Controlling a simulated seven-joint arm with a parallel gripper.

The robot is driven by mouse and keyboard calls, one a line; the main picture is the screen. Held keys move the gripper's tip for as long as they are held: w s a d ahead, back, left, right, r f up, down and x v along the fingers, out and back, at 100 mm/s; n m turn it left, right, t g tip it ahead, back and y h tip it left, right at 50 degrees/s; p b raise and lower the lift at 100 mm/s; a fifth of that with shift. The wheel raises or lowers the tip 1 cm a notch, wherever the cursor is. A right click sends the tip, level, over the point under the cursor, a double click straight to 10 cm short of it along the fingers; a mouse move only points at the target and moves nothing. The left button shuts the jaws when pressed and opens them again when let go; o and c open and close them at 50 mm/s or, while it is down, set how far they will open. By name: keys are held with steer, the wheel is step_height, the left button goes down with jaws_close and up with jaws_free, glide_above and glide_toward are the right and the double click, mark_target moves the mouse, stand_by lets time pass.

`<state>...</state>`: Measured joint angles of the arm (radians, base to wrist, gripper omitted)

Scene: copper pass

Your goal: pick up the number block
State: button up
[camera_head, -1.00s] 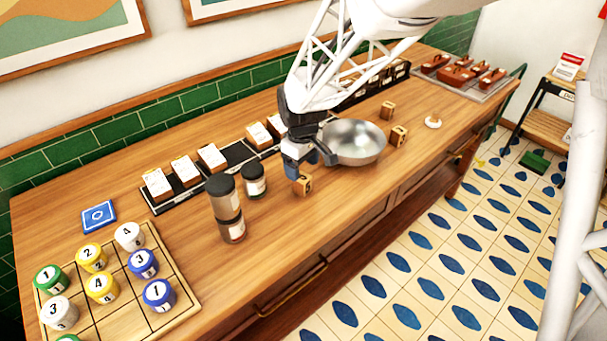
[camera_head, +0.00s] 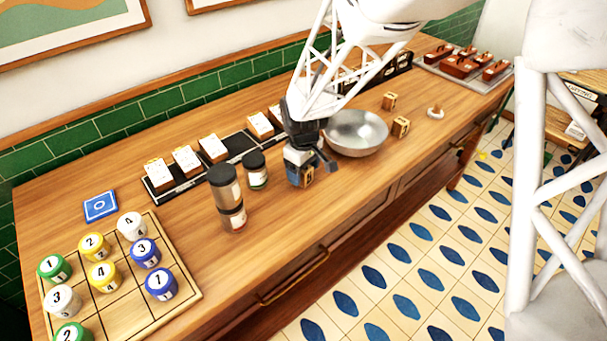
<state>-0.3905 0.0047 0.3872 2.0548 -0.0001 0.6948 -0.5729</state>
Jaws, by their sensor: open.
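A small wooden number block (camera_head: 308,178) with a dark mark on its face sits on the counter, left of the metal pan. My gripper (camera_head: 302,176) is low over this block, with its fingers at the block and partly covering it. The gripper is open. I cannot tell whether the fingers touch the block. Two similar wooden blocks stand beyond the pan, one at the back (camera_head: 389,101) and one nearer the front edge (camera_head: 400,128).
The metal pan (camera_head: 356,134) is close on the right of my gripper. Dark-lidded jars (camera_head: 228,198) (camera_head: 255,170) stand to its left. White cards on a black rack (camera_head: 187,161) lie behind. A board (camera_head: 190,299) with numbered cylinders is at the front left.

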steer(key=c, duration=1)
steer(key=shift+r, duration=0.15)
steer(key=shift+r, duration=0.85)
steer(key=shift+s+r, duration=0.2)
steer(key=shift+r, duration=0.65)
steer(key=s+d, duration=0.2)
steer(key=s, duration=0.2)
steer(key=s+d+r, duration=0.1)
steer(key=s+d, duration=0.1)
steer(key=s, duration=0.3)
steer(key=s+d, duration=0.2)
steer(key=s, duration=0.3)
steer(key=shift+s+r, duration=0.15)
steer(key=shift+s, duration=0.1)
